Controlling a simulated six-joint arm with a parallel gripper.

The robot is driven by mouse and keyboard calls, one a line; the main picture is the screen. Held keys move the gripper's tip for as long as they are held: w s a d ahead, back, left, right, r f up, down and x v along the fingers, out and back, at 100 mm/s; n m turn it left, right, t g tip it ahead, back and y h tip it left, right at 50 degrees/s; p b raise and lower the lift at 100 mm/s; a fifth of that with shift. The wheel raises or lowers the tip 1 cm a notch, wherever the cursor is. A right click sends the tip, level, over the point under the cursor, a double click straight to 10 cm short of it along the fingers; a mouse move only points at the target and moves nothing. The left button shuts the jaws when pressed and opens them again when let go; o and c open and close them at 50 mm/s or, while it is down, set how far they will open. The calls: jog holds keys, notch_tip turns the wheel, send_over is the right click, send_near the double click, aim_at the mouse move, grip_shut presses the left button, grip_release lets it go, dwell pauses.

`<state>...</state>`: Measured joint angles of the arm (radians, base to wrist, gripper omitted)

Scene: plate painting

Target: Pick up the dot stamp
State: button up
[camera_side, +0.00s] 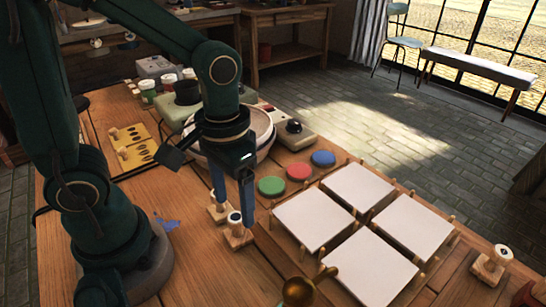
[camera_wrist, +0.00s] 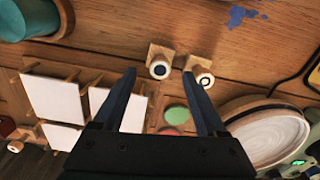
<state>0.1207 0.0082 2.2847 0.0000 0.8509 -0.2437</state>
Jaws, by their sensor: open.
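Two wooden stamps with square bases and round white tops stand side by side on the wooden table. One stamp (camera_side: 235,234) has a solid dark dot on top, seen in the wrist view (camera_wrist: 160,62); it looks like the dot stamp. The other stamp (camera_side: 217,212) has a dark ring-like mark on top in the wrist view (camera_wrist: 199,67). My gripper (camera_side: 233,209) is open with blue fingers pointing down, above and close to the two stamps. In the wrist view the gripper (camera_wrist: 162,71) frames the dot stamp between its fingertips. I see no contact.
White square tiles (camera_side: 348,218) sit on a pegged wooden rack right of the stamps. Green (camera_side: 271,186), red (camera_side: 299,171) and blue (camera_side: 323,158) pads lie behind. A round wheel (camera_side: 258,137) stands behind my gripper. Another stamp (camera_side: 491,266) stands far right.

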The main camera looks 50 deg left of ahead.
aim_at(235, 217)
jog(key=shift+f, duration=2.15)
grip_shut()
